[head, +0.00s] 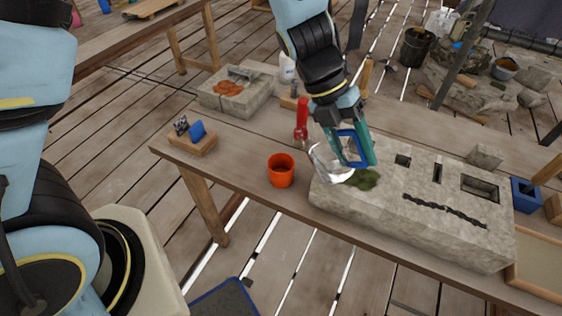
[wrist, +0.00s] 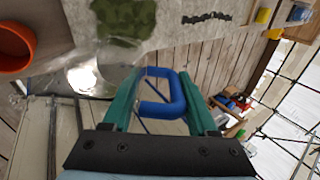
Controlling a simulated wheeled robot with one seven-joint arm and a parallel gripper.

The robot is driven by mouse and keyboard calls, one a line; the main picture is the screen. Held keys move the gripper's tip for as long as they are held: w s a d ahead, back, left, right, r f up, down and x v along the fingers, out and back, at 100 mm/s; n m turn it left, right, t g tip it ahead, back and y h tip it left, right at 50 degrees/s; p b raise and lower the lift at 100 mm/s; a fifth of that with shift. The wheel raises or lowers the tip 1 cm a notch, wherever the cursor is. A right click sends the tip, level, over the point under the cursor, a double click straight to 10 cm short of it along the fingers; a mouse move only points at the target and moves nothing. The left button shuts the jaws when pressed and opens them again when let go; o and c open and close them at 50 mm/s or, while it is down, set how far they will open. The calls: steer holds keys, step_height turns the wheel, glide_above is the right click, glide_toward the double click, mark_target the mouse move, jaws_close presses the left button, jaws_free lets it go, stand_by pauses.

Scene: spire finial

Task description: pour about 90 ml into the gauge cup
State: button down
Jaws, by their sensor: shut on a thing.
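My gripper (head: 352,150) has teal fingers shut on the blue handle of a clear jug (head: 328,164). The jug is tilted, held over the near left end of the stone block, with its body toward the orange cup (head: 281,172). The orange cup, which seems to be the gauge cup, stands upright on the bench left of the jug, apart from it. In the wrist view, my gripper (wrist: 160,88) has the handle between its fingers, the clear jug (wrist: 88,76) shows left of it and the orange cup (wrist: 14,48) at upper left. The liquid level cannot be made out.
The stone block (head: 430,228) with slots and a green patch (head: 362,180) fills the bench's right part. A red-handled tool (head: 301,118) stands behind the jug. A wooden holder (head: 193,140) sits at the left end, a stone trough (head: 235,92) behind. Bench around the cup is clear.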

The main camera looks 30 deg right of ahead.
steer(key=shift+s+d+f+t+y, duration=0.25)
steer(key=shift+s+f+t, duration=0.15)
steer(key=shift+s+t, duration=0.2)
steer(key=shift+s+d+f+t+y, duration=0.15)
steer(key=shift+s+f+t+y, duration=0.15)
steer(key=shift+s+t, duration=0.3)
steer(key=shift+s+d+f+t+y, duration=0.15)
steer(key=shift+s+f+t+y, duration=0.1)
steer(key=shift+f+t, duration=0.25)
steer(key=shift+s+d+f+t+y, duration=0.1)
steer(key=shift+s+d+f+t, duration=0.15)
steer(key=shift+t, duration=0.35)
steer(key=shift+s+f+t+y, duration=0.15)
steer(key=shift+f+t+y, duration=0.15)
steer(key=shift+f+t, duration=0.45)
stand_by(1.6)
